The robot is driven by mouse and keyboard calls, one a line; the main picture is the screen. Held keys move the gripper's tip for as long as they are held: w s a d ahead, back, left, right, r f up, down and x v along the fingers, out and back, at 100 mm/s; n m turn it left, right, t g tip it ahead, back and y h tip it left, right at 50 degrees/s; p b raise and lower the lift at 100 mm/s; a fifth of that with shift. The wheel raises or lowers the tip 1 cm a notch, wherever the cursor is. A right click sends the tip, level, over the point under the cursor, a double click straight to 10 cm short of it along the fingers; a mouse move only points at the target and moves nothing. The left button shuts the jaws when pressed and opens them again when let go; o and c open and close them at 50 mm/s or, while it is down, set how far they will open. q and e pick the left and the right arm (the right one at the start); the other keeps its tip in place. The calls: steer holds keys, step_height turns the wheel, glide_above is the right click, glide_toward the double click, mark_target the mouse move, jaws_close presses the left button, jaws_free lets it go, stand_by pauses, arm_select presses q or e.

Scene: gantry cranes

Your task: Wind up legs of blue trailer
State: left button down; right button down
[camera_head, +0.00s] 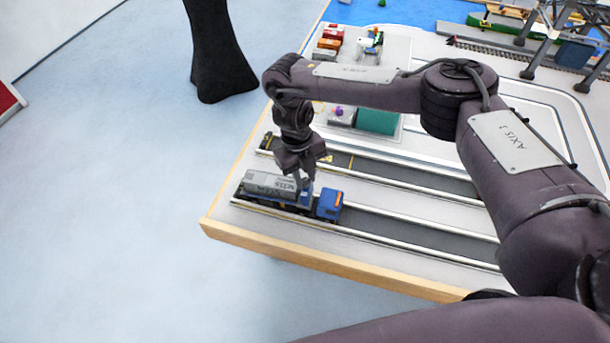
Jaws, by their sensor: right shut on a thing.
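The blue trailer (269,185) carries a grey tank-like load and stands in the front lane near the table's left corner. A blue truck cab (329,204) stands at its right end, close up against it. My right gripper (307,184) reaches down from above to the trailer's front end, just behind the cab. It is shut on a small part there; the fingertips and the legs are too small and partly hidden to make out. My left gripper is not in view.
The table (260,238) has a wooden front edge close to the trailer. White-railed lanes run to the right. Small coloured vehicles (328,42) and a teal container (377,121) stand farther back. A gantry crane (550,40) stands at the back right. The lane right of the cab is clear.

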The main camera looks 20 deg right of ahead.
steer(key=shift+a+n+b, duration=0.15)
steer(key=shift+n+b, duration=0.3)
steer(key=shift+n, duration=1.55)
steer(key=c, duration=1.2)
jaws_free()
step_height(320, 180, up, 8)
steer(key=shift+w+a, duration=0.45)
steer(key=shift+f, duration=0.15)
